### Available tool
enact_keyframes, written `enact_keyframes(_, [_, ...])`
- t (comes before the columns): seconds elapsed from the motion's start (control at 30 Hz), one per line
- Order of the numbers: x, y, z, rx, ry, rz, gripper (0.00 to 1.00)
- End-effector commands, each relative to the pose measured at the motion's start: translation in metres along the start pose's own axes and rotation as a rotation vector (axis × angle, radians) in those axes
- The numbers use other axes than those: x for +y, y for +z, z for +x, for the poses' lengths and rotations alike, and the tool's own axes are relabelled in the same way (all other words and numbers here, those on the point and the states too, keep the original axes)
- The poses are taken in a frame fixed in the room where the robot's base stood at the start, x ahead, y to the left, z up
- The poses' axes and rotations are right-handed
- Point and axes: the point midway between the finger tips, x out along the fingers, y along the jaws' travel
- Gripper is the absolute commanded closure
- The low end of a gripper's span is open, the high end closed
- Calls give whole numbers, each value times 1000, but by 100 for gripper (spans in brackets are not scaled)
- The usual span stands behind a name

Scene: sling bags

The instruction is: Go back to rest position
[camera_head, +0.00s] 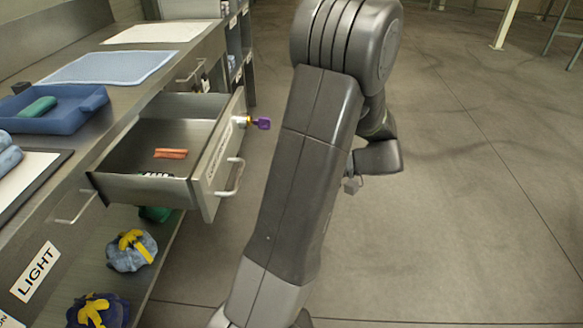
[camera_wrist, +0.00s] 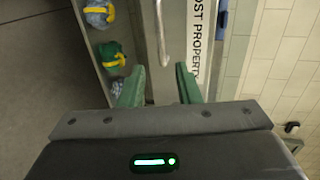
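My arm stands raised in the middle of the head view, and its fingers cannot be made out there. In the wrist view my gripper (camera_wrist: 158,85) shows two green fingers set apart, with nothing held between them. A pulled-out drawer (camera_head: 208,190) stands left of my arm; its front, lettered "OST PROPERTY" (camera_wrist: 196,40), shows ahead of the fingers in the wrist view. A reddish-orange item (camera_head: 171,153) lies in the drawer, with a dark-and-white item partly hidden by the front wall. A purple-headed key (camera_head: 262,123) sticks out from the drawer front.
Sling bags lie on the lower shelf: a blue-grey one (camera_head: 131,251), a dark blue one (camera_head: 97,312) and a partly hidden green one (camera_head: 156,213). The counter holds a blue tray (camera_head: 70,117) with a green item (camera_head: 38,106) and a light blue mat (camera_head: 108,67). Floor at right is clear.

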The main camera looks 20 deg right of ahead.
Motion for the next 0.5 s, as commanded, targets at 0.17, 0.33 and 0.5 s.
enact_keyframes(0.17, [0, 0, 7, -2, 0, 0, 70])
enact_keyframes(0.33, [1, 0, 30, -4, -1, -1, 70])
enact_keyframes(0.5, [2, 1, 65, -5, 0, -1, 70])
